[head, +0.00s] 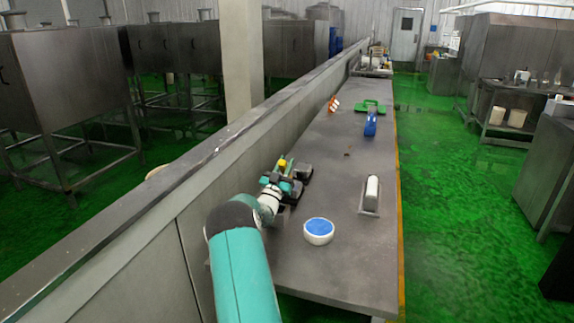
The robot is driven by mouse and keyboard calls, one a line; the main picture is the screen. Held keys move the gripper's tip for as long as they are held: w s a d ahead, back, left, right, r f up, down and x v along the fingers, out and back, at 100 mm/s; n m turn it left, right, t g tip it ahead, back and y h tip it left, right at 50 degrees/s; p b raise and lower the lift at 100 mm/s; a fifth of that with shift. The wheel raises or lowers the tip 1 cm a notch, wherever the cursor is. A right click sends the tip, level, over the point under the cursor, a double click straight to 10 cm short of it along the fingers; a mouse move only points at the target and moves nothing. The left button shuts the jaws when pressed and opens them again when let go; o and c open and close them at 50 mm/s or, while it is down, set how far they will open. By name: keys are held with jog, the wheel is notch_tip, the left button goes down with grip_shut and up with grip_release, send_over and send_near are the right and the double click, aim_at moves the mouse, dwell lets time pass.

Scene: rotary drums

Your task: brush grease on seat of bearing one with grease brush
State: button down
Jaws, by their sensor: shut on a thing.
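My gripper (292,178) is over the left side of the bench, close to the low wall. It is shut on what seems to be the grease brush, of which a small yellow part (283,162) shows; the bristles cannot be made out. A round white tub with a blue top (319,231) stands on the bench to the right of and nearer than my gripper. A metal block with a pale cylinder (371,193), possibly a bearing, stands near the right edge, apart from my gripper. Which part is bearing one's seat cannot be told.
The long grey bench (335,270) has clear room in the middle. Farther along lie a blue object (371,123), a green object (370,106) and an orange-and-white object (333,104). A low wall (185,185) runs along the left side.

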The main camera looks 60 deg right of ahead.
jog(key=shift+w+a+f, duration=0.1)
jog(key=shift+w+a, duration=0.05)
jog(key=shift+w, duration=0.5)
jog(key=shift+w+d+r, duration=0.1)
jog(key=shift+w+d, duration=0.05)
jog(key=shift+d, duration=1.1)
jog(key=shift+w+d+r, duration=0.1)
jog(key=shift+w+d, duration=0.05)
jog(key=shift+d, duration=1.05)
jog(key=shift+a+f, duration=0.2)
jog(key=shift+a, duration=0.1)
jog(key=shift+s+a, duration=0.2)
jog(key=shift+a, duration=0.9)
jog(key=shift+s+a, duration=0.15)
jog(key=shift+a, duration=0.9)
jog(key=shift+r, duration=0.2)
jog(key=shift+r, duration=2.9)
